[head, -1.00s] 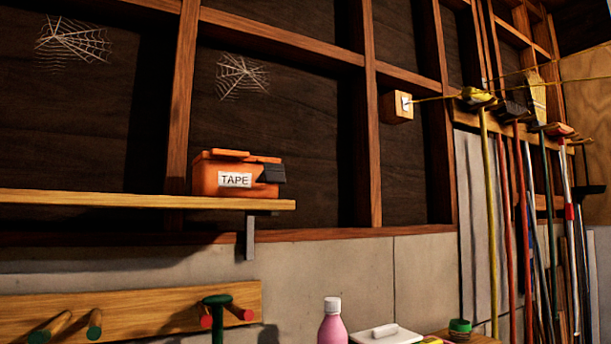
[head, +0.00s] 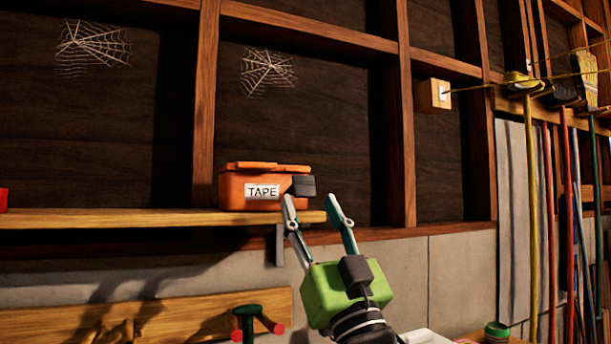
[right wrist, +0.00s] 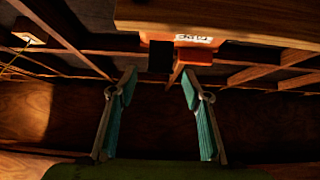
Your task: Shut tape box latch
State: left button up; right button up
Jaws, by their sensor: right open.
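The orange tape box (head: 232,190) with a white TAPE label stands on the wooden shelf (head: 130,219), near its right end. A dark latch flap (head: 303,186) sticks out at the box's right end. My right gripper (head: 311,199) is open and empty, its fingers pointing up in front of the shelf's right end, just below the latch in the picture. I cannot tell if it touches anything. In the right wrist view the box (right wrist: 160,38) shows upside down beyond the shelf edge (right wrist: 225,15), and the open fingers are apart with nothing between them. My left gripper is not in view.
A shelf bracket (head: 280,245) hangs under the shelf. A peg rail (head: 190,308) is below on the wall. A small wooden block (head: 433,95) with a yellow cord is on a stud. Brooms and poles (head: 533,200) hang at the right. A red thing (head: 3,199) is at the left edge.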

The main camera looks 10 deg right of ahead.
aim_at(304, 183)
jog(key=p+x, duration=0.1)
jog(key=x, duration=0.3)
jog(key=shift+r+p, duration=0.1)
jog(key=shift+p, duration=0.3)
jog(key=c, duration=1.1)
jog(key=shift+r, duration=0.1)
jog(key=shift+r+g+h, duration=0.5)
jog(key=shift+r+g, duration=0.2)
jog(key=shift+g, duration=0.6)
jog(key=shift+w+a+r+g+h, duration=0.1)
jog(key=shift+w+r+g+h, duration=0.2)
jog(key=shift+g, duration=0.65)
jog(key=shift+w+r+g+h, duration=0.1)
jog(key=shift+r+g+h, duration=0.25)
jog(key=shift+g, duration=0.6)
